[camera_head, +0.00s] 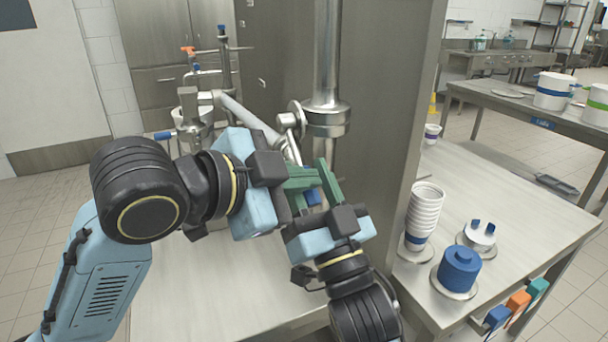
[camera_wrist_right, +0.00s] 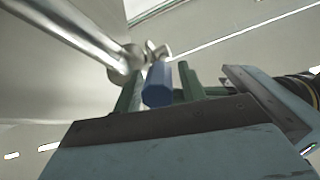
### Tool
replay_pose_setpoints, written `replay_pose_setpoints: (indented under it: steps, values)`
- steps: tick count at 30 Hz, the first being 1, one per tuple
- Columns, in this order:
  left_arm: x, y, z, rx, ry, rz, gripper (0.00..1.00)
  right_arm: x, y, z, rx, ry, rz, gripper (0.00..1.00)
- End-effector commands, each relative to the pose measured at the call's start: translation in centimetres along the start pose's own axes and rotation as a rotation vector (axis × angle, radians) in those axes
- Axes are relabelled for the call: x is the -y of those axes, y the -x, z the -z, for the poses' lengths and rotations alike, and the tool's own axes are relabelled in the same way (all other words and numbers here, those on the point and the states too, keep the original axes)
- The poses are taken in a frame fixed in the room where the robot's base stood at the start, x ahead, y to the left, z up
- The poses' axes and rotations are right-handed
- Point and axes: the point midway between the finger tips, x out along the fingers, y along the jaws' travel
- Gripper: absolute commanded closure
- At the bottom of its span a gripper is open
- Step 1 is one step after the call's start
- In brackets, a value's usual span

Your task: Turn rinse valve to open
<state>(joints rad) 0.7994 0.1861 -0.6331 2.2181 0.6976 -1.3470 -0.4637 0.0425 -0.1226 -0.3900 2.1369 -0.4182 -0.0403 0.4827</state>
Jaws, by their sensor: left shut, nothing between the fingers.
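A blue valve handle (camera_head: 313,197) on a metal fitting beside the upright pipe is mostly hidden behind my grippers. In the right wrist view the blue handle (camera_wrist_right: 158,84) stands between the two green fingers of my right gripper (camera_wrist_right: 160,92). My right gripper (camera_head: 316,185) is open around the handle in the head view. My left gripper (camera_head: 302,179) is shut and empty, close beside the right gripper's fingers. I cannot tell whether the two grippers touch.
A thick steel pipe (camera_head: 327,60) and a steel panel (camera_head: 385,130) stand just behind and right. More piping with an orange handle (camera_head: 188,50) and a blue lever (camera_head: 163,135) is at left. Stacked cups (camera_head: 426,205) and a blue container (camera_head: 459,268) stand on the right counter.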

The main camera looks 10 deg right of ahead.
Motion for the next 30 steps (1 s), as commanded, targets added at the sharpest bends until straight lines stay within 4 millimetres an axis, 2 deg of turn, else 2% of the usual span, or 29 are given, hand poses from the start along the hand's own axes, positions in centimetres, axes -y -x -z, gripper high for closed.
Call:
replay_pose_setpoints:
  steps: [1,14,30]
  values:
    - [0.0,-0.2,-0.5,0.016,0.004,-0.003,1.00,0.4,-0.1,0.7,-0.020,-0.006,0.010,0.54]
    - [0.4,0.1,0.1,0.013,0.003,-0.005,1.00,0.5,-0.3,1.1,-0.006,-0.008,0.008,0.54]
    - [4.8,2.5,5.4,0.001,0.000,-0.001,1.00,0.8,-0.7,3.0,0.209,-0.004,-0.035,0.54]
